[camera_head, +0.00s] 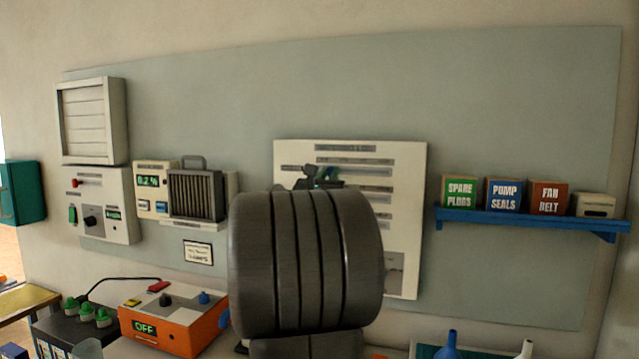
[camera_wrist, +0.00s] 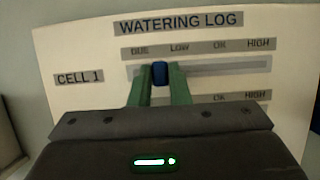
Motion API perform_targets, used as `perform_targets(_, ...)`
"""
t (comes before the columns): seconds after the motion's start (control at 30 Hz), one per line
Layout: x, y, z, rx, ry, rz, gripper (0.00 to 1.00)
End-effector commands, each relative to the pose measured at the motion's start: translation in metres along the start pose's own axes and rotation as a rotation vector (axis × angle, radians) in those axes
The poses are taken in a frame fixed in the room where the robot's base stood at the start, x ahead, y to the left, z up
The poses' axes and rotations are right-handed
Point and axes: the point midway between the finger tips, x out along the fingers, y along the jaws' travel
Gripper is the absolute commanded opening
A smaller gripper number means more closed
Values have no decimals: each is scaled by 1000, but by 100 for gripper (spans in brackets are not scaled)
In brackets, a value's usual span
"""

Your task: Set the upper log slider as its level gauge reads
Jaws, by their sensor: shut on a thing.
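The watering log board (camera_head: 405,180) hangs on the wall panel, partly hidden behind my arm in the head view. In the wrist view the upper log row, marked CELL 1 (camera_wrist: 78,79), has a slot (camera_wrist: 230,66) under the labels DUE, LOW, OK and HIGH. Its blue slider knob (camera_wrist: 160,73) stands between DUE and LOW. My gripper (camera_wrist: 160,88) has its green fingers shut on the knob, one on each side. In the head view the gripper is mostly hidden by my arm. I cannot make out a level gauge reading.
A dark battery with green caps (camera_head: 86,312) and an orange box reading OFF (camera_head: 175,318) stand at lower left. Wall units, including a meter reading 0.2 % (camera_head: 148,181), hang at left. A blue shelf (camera_head: 530,220) with labelled boxes is at right.

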Motion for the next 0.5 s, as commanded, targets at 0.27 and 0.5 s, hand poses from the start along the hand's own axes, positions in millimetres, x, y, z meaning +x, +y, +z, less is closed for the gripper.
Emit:
perform_targets(0.27, -2, -49, -4, 0, -6, -6, 0)
perform_targets(0.5, -2, -73, -1, -1, -4, -3, 0)
